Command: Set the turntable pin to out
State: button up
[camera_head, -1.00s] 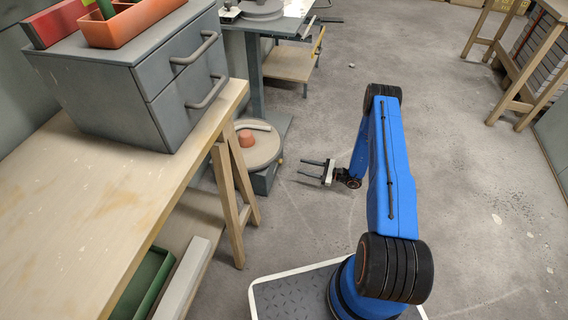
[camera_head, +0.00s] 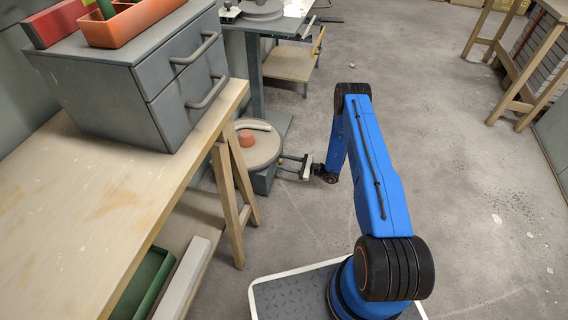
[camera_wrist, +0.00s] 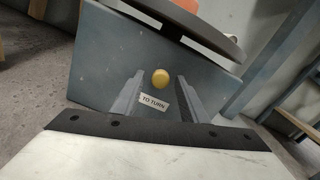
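The turntable (camera_head: 262,158) is a round beige disc on a low grey base with an orange hub, standing near the bench leg in the head view. In the wrist view, its pin shows as a round yellow knob (camera_wrist: 160,78) on the grey base wall (camera_wrist: 100,62), above a label reading "TO TURN". My gripper (camera_head: 285,164) is at the right side of the base. In the wrist view, my gripper (camera_wrist: 161,84) is open, one finger on each side of the knob, with gaps between. Whether the fingertips reach past the knob is hard to tell.
A wooden bench (camera_head: 130,190) with a grey drawer cabinet (camera_head: 150,85) fills the left. A grey stand (camera_head: 256,75) rises behind the turntable. A wooden trestle (camera_head: 520,75) stands at the far right. The floor (camera_head: 460,180) to the right is clear.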

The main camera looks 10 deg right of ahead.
grip_shut()
jog(key=shift+v, duration=1.25)
grip_release()
jog(key=shift+s, duration=0.1)
jog(key=shift+d, duration=0.2)
jog(key=v, duration=1.7)
jog(key=shift+s, duration=0.1)
